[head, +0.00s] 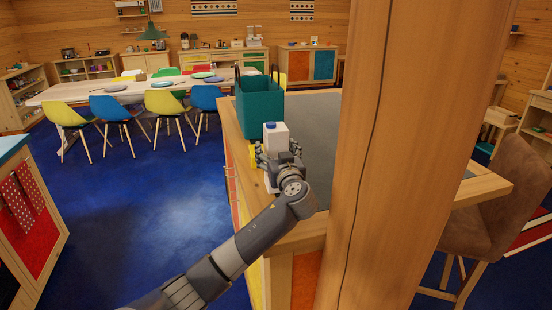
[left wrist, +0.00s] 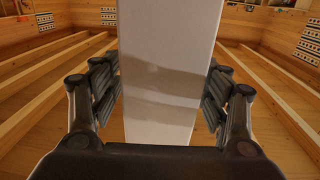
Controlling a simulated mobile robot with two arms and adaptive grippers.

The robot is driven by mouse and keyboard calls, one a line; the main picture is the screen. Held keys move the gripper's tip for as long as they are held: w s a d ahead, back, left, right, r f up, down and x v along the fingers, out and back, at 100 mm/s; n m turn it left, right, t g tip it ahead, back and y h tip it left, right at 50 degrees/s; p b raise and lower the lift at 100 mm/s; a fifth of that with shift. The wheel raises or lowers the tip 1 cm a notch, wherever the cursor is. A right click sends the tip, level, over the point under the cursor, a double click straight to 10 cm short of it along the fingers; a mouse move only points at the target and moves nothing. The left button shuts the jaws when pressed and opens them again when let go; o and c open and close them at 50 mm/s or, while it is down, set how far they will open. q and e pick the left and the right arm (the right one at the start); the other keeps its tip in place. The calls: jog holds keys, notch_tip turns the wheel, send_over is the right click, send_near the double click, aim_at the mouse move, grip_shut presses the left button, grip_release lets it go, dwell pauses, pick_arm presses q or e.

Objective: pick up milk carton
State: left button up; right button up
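The milk carton (head: 276,136) is white with a blue cap and stands upright near the left edge of the wood-framed counter (head: 310,133). My left gripper (head: 278,152) is around its middle. In the left wrist view the carton (left wrist: 165,70) fills the space between the two fingers of my left gripper (left wrist: 160,95). The finger pads appear to press on both its sides. The gripper hides part of the carton, and I cannot tell whether its base touches the counter. My right gripper is not in view.
A teal bin (head: 259,103) stands just behind the carton on the counter. A thick wooden post (head: 400,150) rises at the right, with a brown chair (head: 505,205) beyond. Blue floor (head: 160,190) is open to the left, before a table with colored chairs.

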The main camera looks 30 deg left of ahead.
pick_arm(q)
jog(key=c, duration=1.3)
jog(key=shift+r, duration=0.15)
grip_shut()
